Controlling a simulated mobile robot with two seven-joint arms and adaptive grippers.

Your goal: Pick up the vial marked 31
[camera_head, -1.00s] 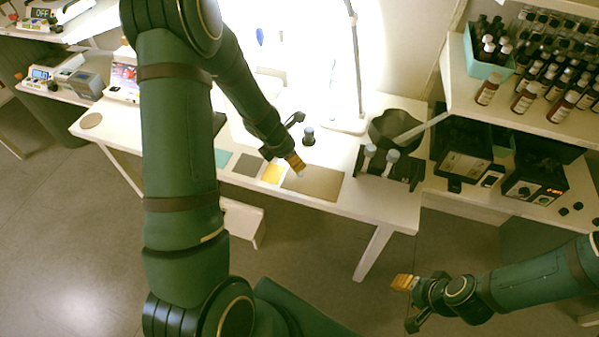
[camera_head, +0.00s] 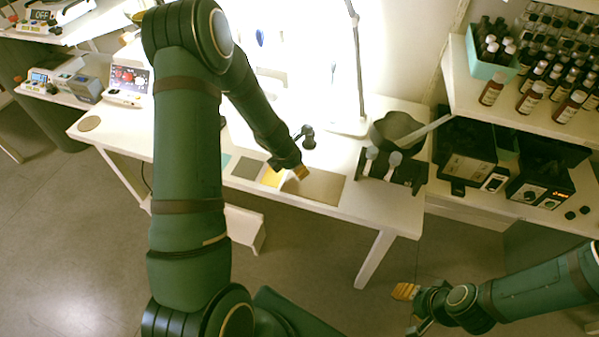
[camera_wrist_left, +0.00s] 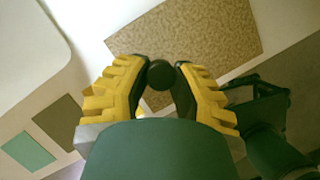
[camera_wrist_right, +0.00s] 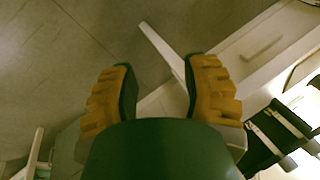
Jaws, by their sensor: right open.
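My left gripper (camera_head: 300,172) is low over the brown mat (camera_head: 328,190) on the white table. In the left wrist view, its yellow fingers (camera_wrist_left: 161,88) close on both sides of a round black cap (camera_wrist_left: 161,74), which looks like the top of a vial. The vial's body and any number on it are hidden. A small dark bottle (camera_head: 309,142) stands on the table behind this gripper. My right gripper (camera_head: 408,305) is open and empty over the floor in front of the table; its fingers (camera_wrist_right: 165,88) also show apart in the right wrist view.
A black holder (camera_head: 408,176) with pale-topped items and a dark bowl (camera_head: 396,130) stand to the right. A shelf at right holds a teal box (camera_head: 487,66) and several brown bottles (camera_head: 530,98).

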